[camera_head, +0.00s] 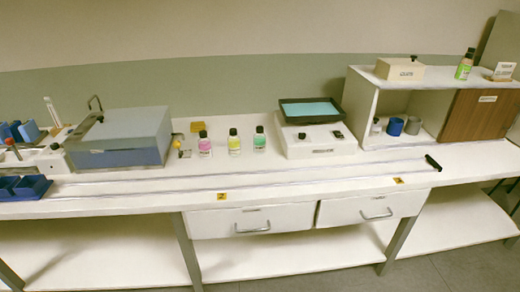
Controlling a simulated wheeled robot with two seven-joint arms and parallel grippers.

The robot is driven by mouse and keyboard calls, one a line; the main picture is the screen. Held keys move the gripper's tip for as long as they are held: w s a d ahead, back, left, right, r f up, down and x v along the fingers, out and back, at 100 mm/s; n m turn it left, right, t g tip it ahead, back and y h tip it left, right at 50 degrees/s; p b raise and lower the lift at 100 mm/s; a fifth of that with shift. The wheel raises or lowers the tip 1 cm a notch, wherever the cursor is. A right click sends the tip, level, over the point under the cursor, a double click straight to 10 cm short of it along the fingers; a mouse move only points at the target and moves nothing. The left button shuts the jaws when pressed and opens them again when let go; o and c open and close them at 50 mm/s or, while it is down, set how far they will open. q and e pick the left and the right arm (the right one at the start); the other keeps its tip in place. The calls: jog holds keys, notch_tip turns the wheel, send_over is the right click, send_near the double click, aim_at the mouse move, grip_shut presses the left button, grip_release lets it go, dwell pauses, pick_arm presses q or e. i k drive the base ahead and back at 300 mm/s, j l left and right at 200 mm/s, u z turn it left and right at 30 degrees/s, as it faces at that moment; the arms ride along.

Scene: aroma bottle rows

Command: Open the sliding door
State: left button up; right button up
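A brown wooden sliding door (474,116) with a small pale label covers the right part of the front of a white cabinet (362,108) on the bench at the right. The left part of the cabinet front is open. Inside the open part stand a blue cup (395,127), a grey cup (413,126) and a small white item (377,126). What lies behind the door is hidden. Neither of my grippers is in view.
A beige box (399,70), a green bottle (465,65) and a label stand top the cabinet. Small bottles (233,142), a device with a dark tray (318,143) and a grey-lidded box (118,138) stand left. Rails (270,180) and a black handle (433,163) lie in front.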

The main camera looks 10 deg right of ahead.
aim_at(474, 115)
jog(key=z, duration=1.65)
jog(key=u, duration=0.25)
jog(key=i+l+u, duration=0.3)
jog(key=u, duration=0.15)
jog(key=i+l+u, duration=0.2)
jog(key=l+u, duration=0.25)
jog(key=j, duration=0.1)
